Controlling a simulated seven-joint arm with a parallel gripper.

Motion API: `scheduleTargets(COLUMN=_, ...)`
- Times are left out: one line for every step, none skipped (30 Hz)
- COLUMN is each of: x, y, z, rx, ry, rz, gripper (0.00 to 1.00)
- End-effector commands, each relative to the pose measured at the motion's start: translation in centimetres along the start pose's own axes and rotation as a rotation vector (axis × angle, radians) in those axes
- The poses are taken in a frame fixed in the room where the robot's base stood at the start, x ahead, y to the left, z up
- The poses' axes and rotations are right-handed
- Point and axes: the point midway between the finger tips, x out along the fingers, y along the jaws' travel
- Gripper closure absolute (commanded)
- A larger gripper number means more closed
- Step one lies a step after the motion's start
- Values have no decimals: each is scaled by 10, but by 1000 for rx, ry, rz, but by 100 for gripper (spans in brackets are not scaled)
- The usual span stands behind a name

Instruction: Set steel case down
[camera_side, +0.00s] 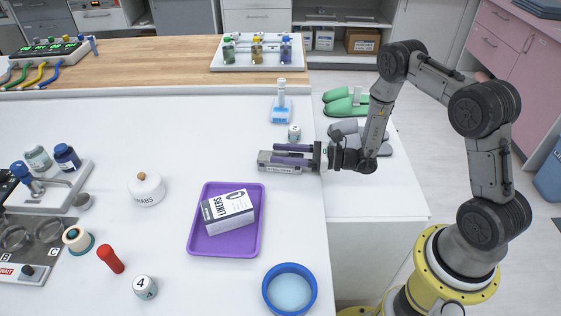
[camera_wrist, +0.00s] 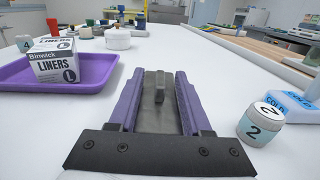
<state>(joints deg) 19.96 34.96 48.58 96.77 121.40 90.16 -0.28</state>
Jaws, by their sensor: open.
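The steel case (camera_side: 266,164) is a grey, flat, oblong box with lettering along its front side. It lies on the white tabletop right of the purple tray. My gripper (camera_side: 275,154) is low over the table with its two purple fingers pointing left, spread open along the case. In the wrist view the case (camera_wrist: 158,115) lies between the two fingers, with a dark raised piece on its top. Gaps beside the fingers are hard to judge, and the case's near end is hidden by my gripper (camera_wrist: 158,76).
A purple tray (camera_side: 196,243) holds a liners box (camera_side: 228,211). A blue bowl (camera_side: 290,289) is nearer the front; table between is clear.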

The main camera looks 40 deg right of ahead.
Motion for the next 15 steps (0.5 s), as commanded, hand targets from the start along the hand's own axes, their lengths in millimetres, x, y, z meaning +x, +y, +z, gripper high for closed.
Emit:
scheduleTargets(x=4, y=0, z=0, rx=0, ry=0, rz=1, gripper=51)
scheduleTargets(x=5, y=1, z=0, rx=1, ry=0, rz=1, gripper=51)
scheduleTargets(x=6, y=0, z=0, rx=1, ry=1, rz=1, gripper=51)
scheduleTargets(x=6, y=0, z=0, rx=1, ry=1, rz=1, gripper=51)
scheduleTargets(x=6, y=0, z=0, rx=1, ry=1, rz=0, gripper=51)
scheduleTargets(x=6, y=0, z=0, rx=1, ry=1, rz=0, gripper=51)
scheduleTargets(x=6, y=0, z=0, rx=1, ry=1, rz=0, gripper=51)
scheduleTargets(x=6, y=0, z=0, rx=1, ry=0, rz=0, gripper=51)
scheduleTargets(x=6, y=0, z=0, rx=1, ry=0, rz=0, gripper=51)
scheduleTargets(x=6, y=0, z=0, rx=1, ry=0, rz=0, gripper=57)
scheduleTargets(x=6, y=0, z=0, rx=1, ry=0, rz=0, gripper=62)
scheduleTargets(x=6, y=0, z=0, rx=1, ry=0, rz=0, gripper=69)
scheduleTargets(x=6, y=0, z=0, rx=1, ry=0, rz=0, gripper=75)
scheduleTargets(x=6, y=0, z=0, rx=1, ry=0, rz=0, gripper=80)
scheduleTargets(x=6, y=0, z=0, rx=1, ry=0, rz=0, gripper=87)
